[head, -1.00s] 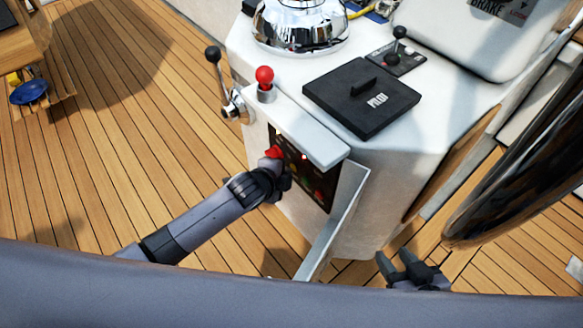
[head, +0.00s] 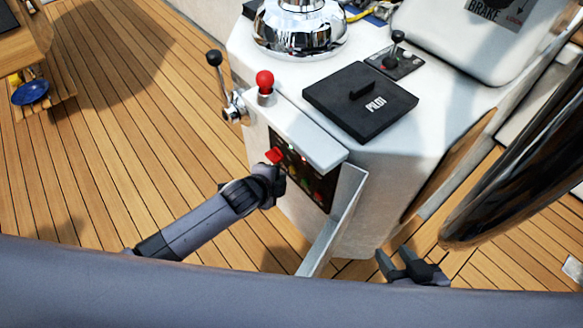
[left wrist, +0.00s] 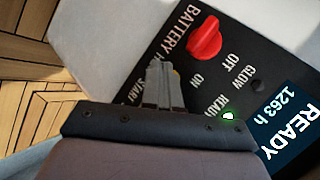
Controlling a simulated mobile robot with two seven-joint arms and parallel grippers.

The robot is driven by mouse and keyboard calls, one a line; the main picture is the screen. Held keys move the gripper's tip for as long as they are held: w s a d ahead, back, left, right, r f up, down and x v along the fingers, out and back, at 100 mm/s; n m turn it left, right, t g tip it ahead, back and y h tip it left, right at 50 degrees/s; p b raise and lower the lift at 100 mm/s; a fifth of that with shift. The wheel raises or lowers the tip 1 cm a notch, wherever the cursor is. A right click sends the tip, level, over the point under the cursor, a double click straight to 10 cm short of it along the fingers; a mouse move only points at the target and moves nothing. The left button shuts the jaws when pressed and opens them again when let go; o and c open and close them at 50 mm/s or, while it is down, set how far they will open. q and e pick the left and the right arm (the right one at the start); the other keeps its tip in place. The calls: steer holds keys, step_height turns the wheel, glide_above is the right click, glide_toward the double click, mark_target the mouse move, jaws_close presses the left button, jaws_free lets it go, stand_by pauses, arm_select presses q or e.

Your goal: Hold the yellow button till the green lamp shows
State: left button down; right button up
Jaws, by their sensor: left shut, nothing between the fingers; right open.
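The dark control panel (left wrist: 262,50) fills much of the left wrist view and also shows on the white console in the head view (head: 322,190). The green lamp (left wrist: 229,116) glows bright beside a READY label. The display (left wrist: 288,122) reads READY and 1263 h. My left gripper (left wrist: 162,72) is shut and empty, its tips over the panel near the START label. In the head view my right gripper (head: 398,257) is open, low at the right.
A red battery switch (left wrist: 205,38) sits close to the left fingertips. An open pale flap (head: 338,220) stands at the panel's right side. A red-knobbed lever (head: 265,80) and a black-knobbed lever (head: 214,58) rise above. A dark wheel rim (head: 510,175) is at the right.

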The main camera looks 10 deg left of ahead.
arm_select(q)
steer(key=s+a+p, duration=0.3)
steer(key=shift+s+a, duration=0.25)
steer(key=shift+a, duration=0.05)
stand_by(0.3)
stand_by(0.4)
